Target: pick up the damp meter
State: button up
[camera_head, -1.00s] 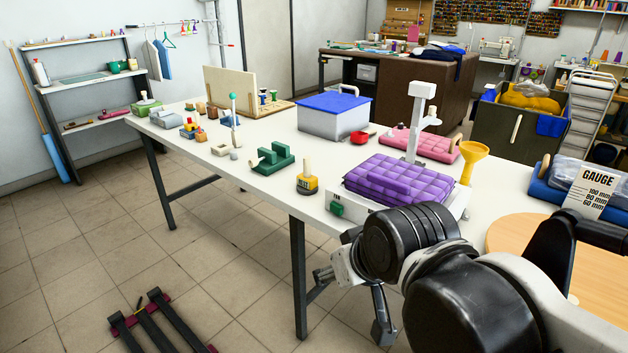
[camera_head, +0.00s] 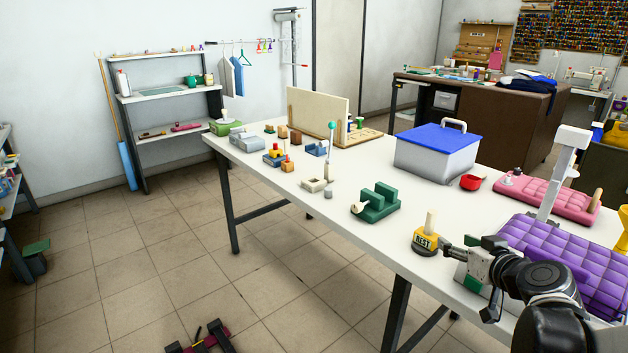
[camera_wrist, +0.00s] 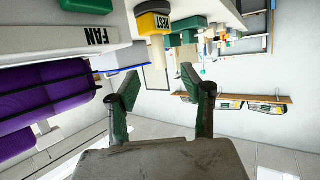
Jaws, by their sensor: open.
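No object reads clearly as the damp meter; I cannot tell for certain which it is. A likely one is the yellow block (camera_head: 426,241) with a dark lettered label, a pale upright peg and a dark round base, near the table's front edge. It also shows inverted at the top of the wrist view (camera_wrist: 153,22). My gripper (camera_head: 462,278) is by the table's front edge, just right of the yellow block, with one finger close to it. In the wrist view the green-padded fingers of my gripper (camera_wrist: 160,78) are apart with nothing between them.
Purple quilted bundle (camera_head: 565,262) lies right of my gripper by a white post. Bare tabletop lies between the stand and box.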

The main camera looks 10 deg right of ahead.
aim_at(433, 226)
jog(key=b+x, duration=0.1)
jog(key=x, duration=0.7)
jog(key=shift+w+d+b, duration=0.15)
jog(key=shift+d+b, duration=0.05)
jog(key=shift+b, duration=0.15)
jog(key=shift+r+b+x, duration=0.15)
jog(key=shift+b+x, duration=0.15)
jog(key=shift+x, duration=1.15)
jog(key=shift+r+b+x, duration=0.1)
jog(key=shift+b+x, duration=0.2)
jog(key=shift+x, duration=1.15)
grip_shut()
